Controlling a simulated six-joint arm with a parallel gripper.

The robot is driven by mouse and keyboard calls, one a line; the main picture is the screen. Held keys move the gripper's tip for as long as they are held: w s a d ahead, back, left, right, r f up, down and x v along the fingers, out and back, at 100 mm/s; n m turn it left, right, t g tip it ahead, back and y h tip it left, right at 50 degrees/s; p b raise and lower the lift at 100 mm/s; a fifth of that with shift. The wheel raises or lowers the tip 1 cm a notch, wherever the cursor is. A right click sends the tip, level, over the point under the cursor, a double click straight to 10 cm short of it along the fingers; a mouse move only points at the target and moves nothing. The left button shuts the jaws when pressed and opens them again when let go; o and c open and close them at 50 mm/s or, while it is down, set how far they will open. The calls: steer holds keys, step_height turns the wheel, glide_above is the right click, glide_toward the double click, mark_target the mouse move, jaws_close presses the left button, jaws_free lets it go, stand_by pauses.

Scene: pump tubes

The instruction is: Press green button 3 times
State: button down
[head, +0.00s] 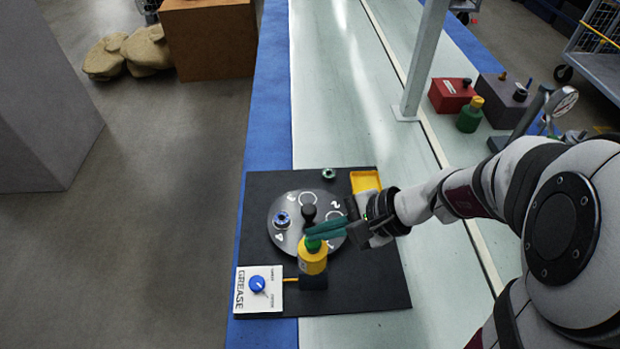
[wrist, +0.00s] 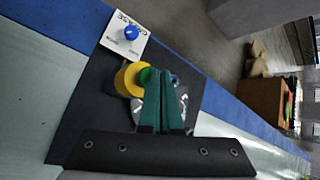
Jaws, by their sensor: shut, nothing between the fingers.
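The green button (head: 313,243) sits on top of a yellow cylinder (head: 312,262) at the front of the black board (head: 360,290). In the wrist view the green button (wrist: 148,76) shows beside the yellow cylinder (wrist: 130,80), partly behind my fingers. My gripper (head: 310,233) is shut and empty, with its teal fingertips at or just above the button in the head view. In the wrist view the closed fingers (wrist: 168,75) overlap the button's right edge. I cannot tell whether they touch it.
A grey round plate (head: 283,240) with numbered circles and a black knob (head: 309,213) lies behind the button. A white GREASE panel with a blue dial (head: 257,284) is to the left. A yellow tray (head: 366,181) is at the back right. A grey post (head: 422,60) stands farther back.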

mark_target(320, 241)
steer(key=shift+f, duration=0.45)
stand_by(0.3)
steer(key=shift+r, duration=3.5)
step_height(320, 241, down, 6)
steer(key=shift+f, duration=0.1)
stand_by(0.5)
